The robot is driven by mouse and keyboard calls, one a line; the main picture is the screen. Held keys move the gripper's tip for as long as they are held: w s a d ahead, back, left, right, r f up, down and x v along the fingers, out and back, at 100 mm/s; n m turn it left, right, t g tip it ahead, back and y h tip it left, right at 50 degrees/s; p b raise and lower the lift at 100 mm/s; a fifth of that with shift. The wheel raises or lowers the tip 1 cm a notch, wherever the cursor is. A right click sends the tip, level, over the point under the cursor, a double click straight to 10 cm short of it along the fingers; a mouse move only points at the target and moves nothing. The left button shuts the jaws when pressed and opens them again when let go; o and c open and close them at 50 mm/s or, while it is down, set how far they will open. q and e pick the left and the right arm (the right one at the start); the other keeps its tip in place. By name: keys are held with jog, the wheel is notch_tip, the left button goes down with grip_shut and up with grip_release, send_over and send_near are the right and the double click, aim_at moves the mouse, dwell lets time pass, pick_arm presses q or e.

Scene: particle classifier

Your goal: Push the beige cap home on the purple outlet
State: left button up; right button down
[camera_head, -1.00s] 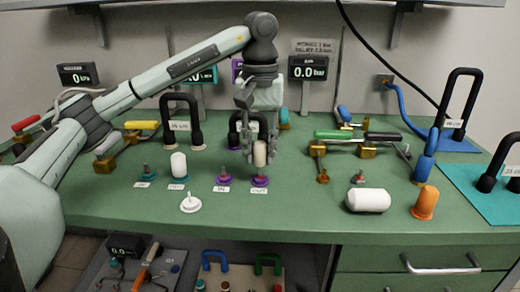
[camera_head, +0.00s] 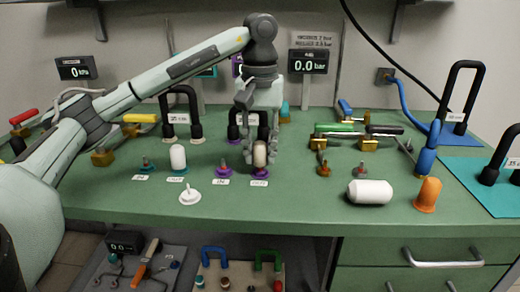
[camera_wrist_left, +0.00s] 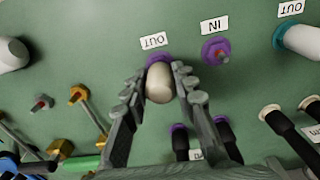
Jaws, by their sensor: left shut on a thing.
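The beige cap (camera_head: 260,155) stands upright over the purple outlet (camera_head: 260,172), which has an "OUT" label in front of it. My left gripper (camera_head: 261,158) comes down from above with its fingers on both sides of the cap. In the left wrist view the cap (camera_wrist_left: 160,82) sits between the fingertips, and the rim of the purple outlet (camera_wrist_left: 158,60) shows just behind it. The cap hides most of the outlet, so I cannot tell how deep it sits. My right gripper is in neither view.
The purple inlet (camera_head: 223,171) stands uncapped just left of the outlet. A white cap (camera_head: 178,158) covers the teal outlet. A white disc-shaped part (camera_head: 190,196), a white cylinder (camera_head: 369,192) and an orange cap (camera_head: 428,195) lie or stand nearer the front edge.

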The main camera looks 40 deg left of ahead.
aim_at(260, 144)
pick_arm(q)
jog(key=shift+f, duration=0.35)
jog(key=shift+f+b, duration=0.3)
jog(key=shift+b, duration=0.05)
jog(key=shift+f, duration=0.15)
jog(key=o, duration=1.1)
notch_tip(260, 144, up, 12)
jog(key=shift+r, duration=0.1)
